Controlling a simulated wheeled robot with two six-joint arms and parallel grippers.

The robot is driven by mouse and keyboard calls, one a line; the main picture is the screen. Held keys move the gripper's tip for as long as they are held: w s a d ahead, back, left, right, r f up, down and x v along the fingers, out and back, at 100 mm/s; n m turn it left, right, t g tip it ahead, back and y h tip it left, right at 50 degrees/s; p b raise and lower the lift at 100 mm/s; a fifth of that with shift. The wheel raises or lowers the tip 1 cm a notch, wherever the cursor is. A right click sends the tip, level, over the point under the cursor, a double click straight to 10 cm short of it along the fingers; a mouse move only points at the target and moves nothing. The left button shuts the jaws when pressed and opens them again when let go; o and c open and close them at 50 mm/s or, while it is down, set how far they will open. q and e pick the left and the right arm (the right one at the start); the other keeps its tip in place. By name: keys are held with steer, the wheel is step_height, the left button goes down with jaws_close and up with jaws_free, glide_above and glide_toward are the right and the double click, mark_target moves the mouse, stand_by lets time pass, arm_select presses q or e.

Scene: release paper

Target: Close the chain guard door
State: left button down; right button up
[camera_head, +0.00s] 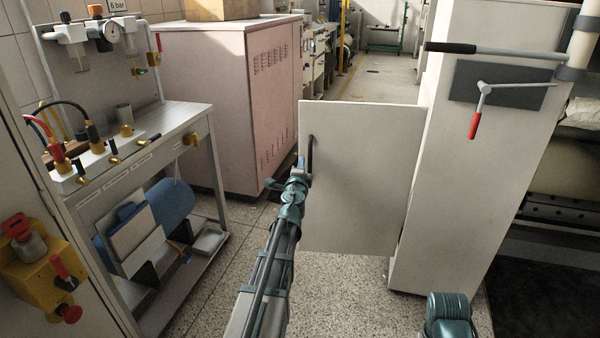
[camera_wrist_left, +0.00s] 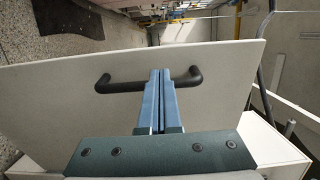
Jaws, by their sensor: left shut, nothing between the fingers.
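The chain guard door (camera_head: 365,185) is a flat white panel. It stands open, extending left from the tall white cabinet (camera_head: 450,180). A dark bar handle (camera_head: 310,152) is near its left edge; the handle also shows in the left wrist view (camera_wrist_left: 195,77). My left gripper (camera_head: 300,178) is at the lower end of the handle in the head view. In the wrist view its fingers (camera_wrist_left: 160,72) are pressed together, with nothing between them, and cover the middle of the handle. I cannot tell whether they touch it. My right gripper is not in view.
A black-gripped lever (camera_head: 490,50) and a red-handled lever (camera_head: 480,105) project from the cabinet. A pink cabinet (camera_head: 220,110) stands behind to the left. A metal bench (camera_head: 150,150) with air fittings is at the left. Speckled floor is clear below the door.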

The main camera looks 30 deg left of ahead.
mark_target(304, 151)
arm_select(q)
steer(key=x, duration=0.5)
steer(key=shift+w+a, duration=0.15)
steer(key=shift+w, duration=0.2)
